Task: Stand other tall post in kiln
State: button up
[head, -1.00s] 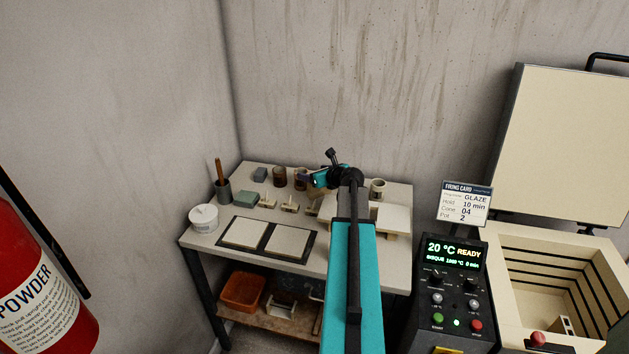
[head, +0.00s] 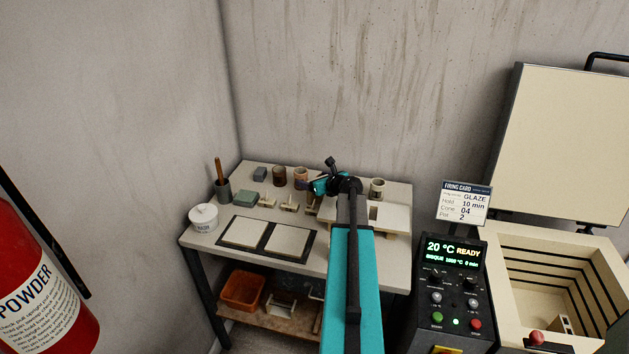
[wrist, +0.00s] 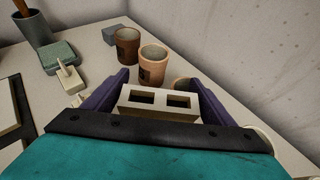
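A cream tall post (wrist: 160,111) with two rectangular openings lies between the purple fingers of my gripper (wrist: 158,92) in the wrist view. The fingers press on its two ends, so the gripper looks shut on it. In the head view my gripper (head: 328,186) is over the back of the worktable, and my arm hides much of the post. The open kiln (head: 512,252) is at the right. Another cream post (head: 564,324) stands on its floor near the front.
A pale kiln shelf (head: 396,216) lies on the table's right. The control panel (head: 452,285) and firing card (head: 465,203) stand between table and kiln.

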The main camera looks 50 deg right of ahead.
jog(key=shift+r, duration=0.2)
jog(key=shift+b+v, duration=1.15)
jog(key=shift+v, duration=4.85)
